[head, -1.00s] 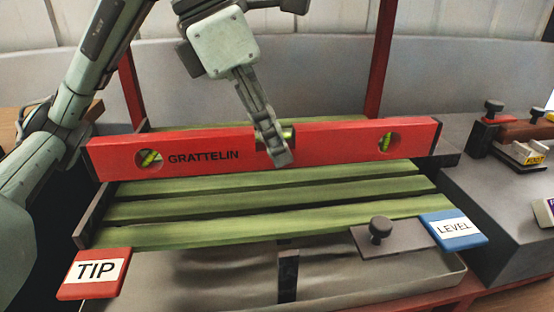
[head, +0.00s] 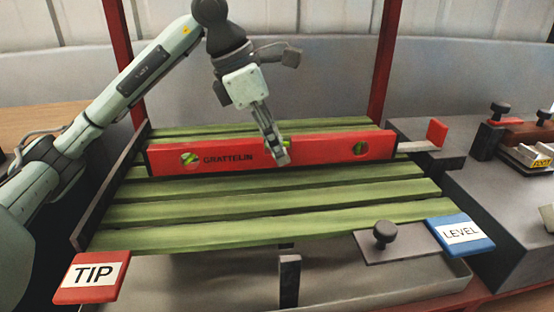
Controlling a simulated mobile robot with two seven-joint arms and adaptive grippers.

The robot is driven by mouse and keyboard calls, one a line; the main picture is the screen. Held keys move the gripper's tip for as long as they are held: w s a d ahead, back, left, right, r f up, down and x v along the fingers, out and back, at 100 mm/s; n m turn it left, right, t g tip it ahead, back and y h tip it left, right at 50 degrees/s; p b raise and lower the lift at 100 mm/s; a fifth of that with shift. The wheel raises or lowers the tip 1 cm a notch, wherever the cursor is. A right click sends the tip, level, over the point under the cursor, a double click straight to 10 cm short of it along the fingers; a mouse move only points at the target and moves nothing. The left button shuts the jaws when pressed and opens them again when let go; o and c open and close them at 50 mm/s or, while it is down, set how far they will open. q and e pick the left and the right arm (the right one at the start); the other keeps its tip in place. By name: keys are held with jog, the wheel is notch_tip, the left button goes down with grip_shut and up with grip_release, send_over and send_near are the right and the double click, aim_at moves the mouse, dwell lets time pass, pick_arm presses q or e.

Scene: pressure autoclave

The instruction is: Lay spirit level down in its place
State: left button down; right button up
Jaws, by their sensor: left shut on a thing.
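The spirit level (head: 315,147) is a long red bar marked GRATTELIN with green vials. It stands on edge, lengthwise across the far part of the green slatted bed (head: 280,211). My left gripper (head: 279,157) is shut on the middle of the level from above, with its fingers covering part of the centre vial. Whether the level's lower edge touches the slats I cannot tell. My right gripper is not in the head view.
A dark knob (head: 385,235) stands on a grey plate beside LEVEL. A red-ended bracket (head: 437,133) is at the right. The near slats are clear.

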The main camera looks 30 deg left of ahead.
pick_arm(q)
notch_tip(320, 180, down, 3)
jog(key=shift+r, duration=0.2)
jog(key=shift+f, duration=0.15)
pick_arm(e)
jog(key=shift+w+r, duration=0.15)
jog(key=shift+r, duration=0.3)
pick_arm(q)
jog(key=shift+f, duration=0.1)
jog(key=c, duration=1.4)
grip_release()
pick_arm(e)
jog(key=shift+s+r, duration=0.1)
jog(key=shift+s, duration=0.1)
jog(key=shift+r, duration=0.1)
